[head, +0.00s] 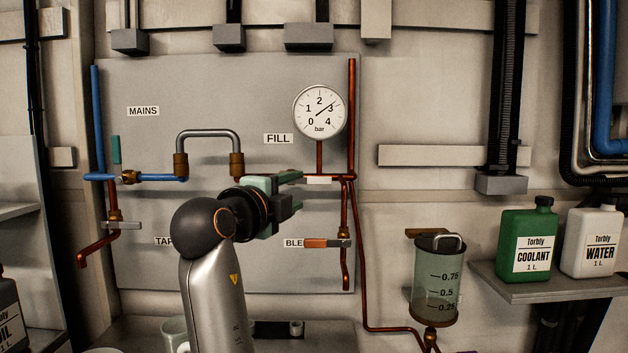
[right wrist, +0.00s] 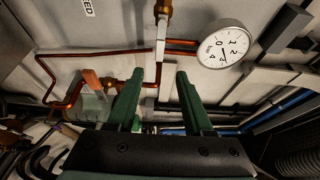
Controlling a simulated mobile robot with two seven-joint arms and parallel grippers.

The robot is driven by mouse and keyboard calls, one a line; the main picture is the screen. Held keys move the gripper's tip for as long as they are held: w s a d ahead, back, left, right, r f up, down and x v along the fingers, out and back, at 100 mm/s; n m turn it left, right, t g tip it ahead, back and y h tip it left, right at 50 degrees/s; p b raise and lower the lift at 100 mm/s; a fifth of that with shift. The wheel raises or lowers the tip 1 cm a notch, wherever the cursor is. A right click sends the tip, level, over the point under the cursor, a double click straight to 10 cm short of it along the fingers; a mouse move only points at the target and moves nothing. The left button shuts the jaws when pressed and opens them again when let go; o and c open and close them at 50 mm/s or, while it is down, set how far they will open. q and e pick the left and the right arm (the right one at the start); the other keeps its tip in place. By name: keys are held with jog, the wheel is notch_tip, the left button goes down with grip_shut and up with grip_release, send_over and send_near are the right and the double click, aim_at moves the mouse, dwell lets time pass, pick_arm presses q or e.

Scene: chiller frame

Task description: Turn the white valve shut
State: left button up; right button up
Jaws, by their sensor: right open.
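A white lever (head: 318,181) lies level along the copper pipe below the FILL label and the gauge. In the right wrist view a pale bar (right wrist: 160,42) below a brass fitting looks like this lever. My right gripper (head: 297,190) is open at the lever's left end in the head view. In the right wrist view its green fingers (right wrist: 158,95) stand apart with nothing clearly gripped between them. The lever lies ahead of the fingertips there, and I cannot tell whether they touch it. The valve body is hidden behind my gripper. My left gripper is not in view.
The gauge (head: 320,110) sits just above the lever. An orange lever (head: 316,243) at the BLEED label is close below. A pale lever (head: 122,225) and a green lever (head: 115,150) are on the left pipes. A steel bridge pipe (head: 208,134) stands out nearby.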

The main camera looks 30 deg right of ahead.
aim_at(320, 181)
jog(key=p+x, duration=0.4)
jog(key=x, duration=0.6)
jog(key=shift+w+d, duration=0.1)
jog(key=shift+d, duration=0.15)
jog(key=shift+w+d, duration=0.3)
jog(key=shift+d, duration=0.05)
jog(key=c, duration=0.6)
grip_shut()
jog(key=shift+f, duration=0.1)
